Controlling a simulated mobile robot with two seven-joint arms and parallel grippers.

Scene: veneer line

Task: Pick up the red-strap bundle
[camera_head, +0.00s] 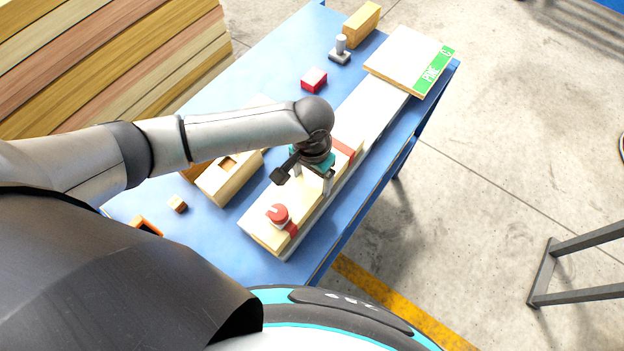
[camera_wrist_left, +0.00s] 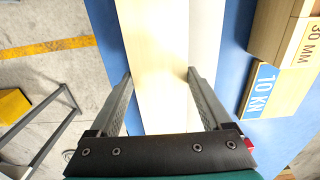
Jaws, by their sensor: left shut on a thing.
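The red-strap bundle (camera_head: 302,203) is a long, pale stack of wood strips with a red strap near each end. It lies along a pale strip on the blue table (camera_head: 250,85). My left gripper (camera_head: 313,181) reaches down over its middle, between the two straps. In the left wrist view, its fingers (camera_wrist_left: 160,74) stand on either side of the pale wood (camera_wrist_left: 158,100), shut on the bundle. I cannot tell any gap beneath the bundle. A round red-topped object (camera_head: 277,213) is at its near end. My right gripper is not in view.
A wooden block with an opening (camera_head: 228,178) stands left of the bundle, with a small block (camera_head: 178,204) nearby. A red box (camera_head: 314,80), a grey metal piece (camera_head: 340,52) and a green-labelled pine board (camera_head: 405,55) are farther back.

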